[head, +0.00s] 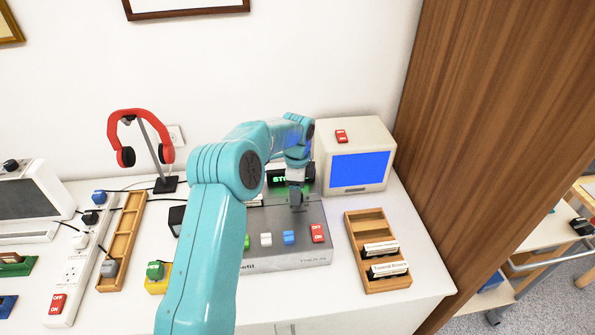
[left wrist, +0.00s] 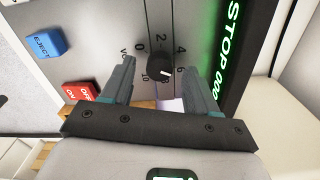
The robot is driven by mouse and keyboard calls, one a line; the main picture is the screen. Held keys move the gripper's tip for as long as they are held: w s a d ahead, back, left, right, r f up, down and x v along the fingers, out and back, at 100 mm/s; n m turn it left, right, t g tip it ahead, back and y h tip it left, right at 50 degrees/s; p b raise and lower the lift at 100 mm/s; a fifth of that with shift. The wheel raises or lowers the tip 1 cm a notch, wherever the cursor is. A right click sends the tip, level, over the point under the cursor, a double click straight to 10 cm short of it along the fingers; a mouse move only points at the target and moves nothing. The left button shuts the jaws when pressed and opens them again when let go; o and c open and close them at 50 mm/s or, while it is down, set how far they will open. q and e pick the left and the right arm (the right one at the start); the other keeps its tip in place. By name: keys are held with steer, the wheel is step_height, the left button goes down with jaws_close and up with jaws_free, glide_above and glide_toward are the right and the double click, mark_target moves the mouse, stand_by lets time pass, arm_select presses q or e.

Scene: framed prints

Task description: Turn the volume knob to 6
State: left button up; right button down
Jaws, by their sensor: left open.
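The black volume knob (left wrist: 160,67) shows in the left wrist view on the grey panel of the device, with 0, 2, 4 and 6 printed around it. Its white mark points roughly toward the 6; I cannot tell whether it is exactly on it. My left gripper (left wrist: 174,70) is open, with one finger on each side of the knob and a visible gap to each. In the head view my left gripper (head: 297,195) is over the grey device (head: 285,258) and the knob is hidden. My right gripper is not in view.
A green lit STOP display (left wrist: 225,65) is beside the knob. Blue EJECT (left wrist: 46,42) and red ON/OFF (left wrist: 80,92) switches are on the panel. A cream monitor (head: 379,137) stands behind right, a wooden cartridge rack (head: 370,222) to the right, and red headphones (head: 140,112) at back left.

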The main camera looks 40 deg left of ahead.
arm_select(q)
step_height(320, 180, up, 15)
steer(key=shift+p, duration=0.4)
steer(key=shift+r, duration=0.1)
